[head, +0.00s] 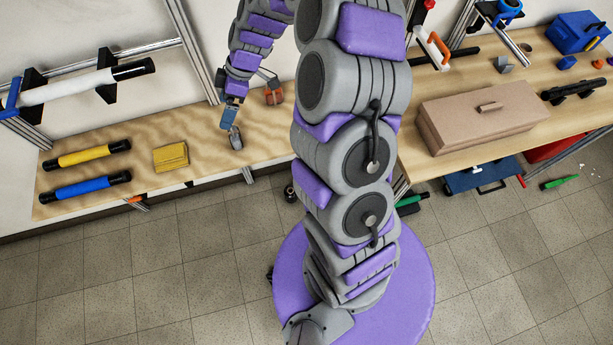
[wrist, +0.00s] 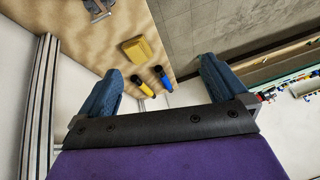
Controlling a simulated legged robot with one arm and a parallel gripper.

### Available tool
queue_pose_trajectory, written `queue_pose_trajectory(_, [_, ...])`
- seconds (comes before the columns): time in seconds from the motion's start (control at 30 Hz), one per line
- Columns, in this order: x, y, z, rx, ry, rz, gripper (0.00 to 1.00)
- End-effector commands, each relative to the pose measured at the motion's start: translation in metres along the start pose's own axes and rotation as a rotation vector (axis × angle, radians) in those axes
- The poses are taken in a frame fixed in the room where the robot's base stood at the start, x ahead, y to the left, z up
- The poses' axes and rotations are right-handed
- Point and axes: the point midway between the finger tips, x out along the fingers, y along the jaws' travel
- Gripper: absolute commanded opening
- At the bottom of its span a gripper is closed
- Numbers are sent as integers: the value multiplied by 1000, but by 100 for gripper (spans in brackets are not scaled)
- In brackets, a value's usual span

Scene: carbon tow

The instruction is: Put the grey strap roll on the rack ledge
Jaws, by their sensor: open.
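My gripper (head: 230,117) hangs over the right part of the left wooden bench top. In the wrist view its two blue fingers (wrist: 158,90) are spread wide with nothing between them. A small grey object (head: 236,138) lies on the wood just below the fingers in the head view. It also shows at the top left of the wrist view (wrist: 98,8), beyond the fingers. It may be the grey strap roll, but it is too small to be sure. The metal-profile rack (head: 190,45) stands behind the bench; I cannot tell which part is its ledge.
A yellow block (head: 171,157), a yellow roll (head: 87,154) and a blue roll (head: 86,186) lie left on the bench. A white roll (head: 70,86) sits on black brackets. The right bench holds a brown box (head: 475,120) and a blue toolbox (head: 578,32). The tiled floor is mostly clear.

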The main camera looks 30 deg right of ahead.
Motion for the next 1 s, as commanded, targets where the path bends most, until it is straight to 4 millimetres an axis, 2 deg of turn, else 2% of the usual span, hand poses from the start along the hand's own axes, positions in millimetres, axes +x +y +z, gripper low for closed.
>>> queue_pose_trajectory(0.07, [-18, -29, -15, 43, -25, -10, 100])
queue_pose_trajectory(0.2, [-41, -82, -24, 151, -91, -31, 100])
queue_pose_trajectory(0.43, [-78, -162, -15, 360, -219, -1, 100])
queue_pose_trajectory(0.57, [-95, -203, 1, 498, -292, 46, 100])
queue_pose_trajectory(0.8, [-124, -273, 45, 790, -405, 182, 100])
queue_pose_trajectory(1.0, [-138, -314, 82, 1012, -456, 297, 100])
